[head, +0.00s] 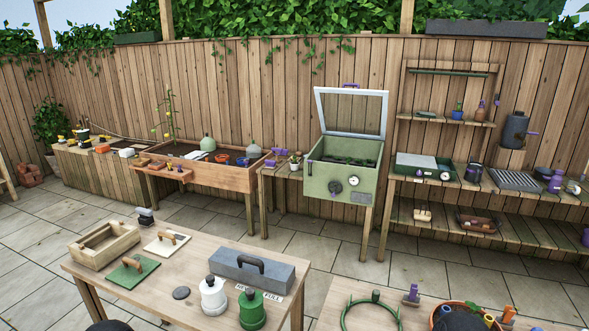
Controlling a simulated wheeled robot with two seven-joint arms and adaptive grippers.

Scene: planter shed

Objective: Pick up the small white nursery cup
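A small white cup-like pot (295,165) with a green seedling stands on the narrow wooden side table (273,172), left of the green cabinet. It is small in the head view, and I cannot tell for sure that it is the nursery cup. Neither of my grippers can be made out in the head view. A dark rounded shape at the bottom left edge is cut off, and I cannot tell what it is.
The near wooden table (205,257) holds a wooden box (104,244), a grey block (252,270), a white jar (213,296) and a green jar (252,309). The green cabinet (343,180) has its glazed lid raised. Paved floor (310,246) lies open between the tables.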

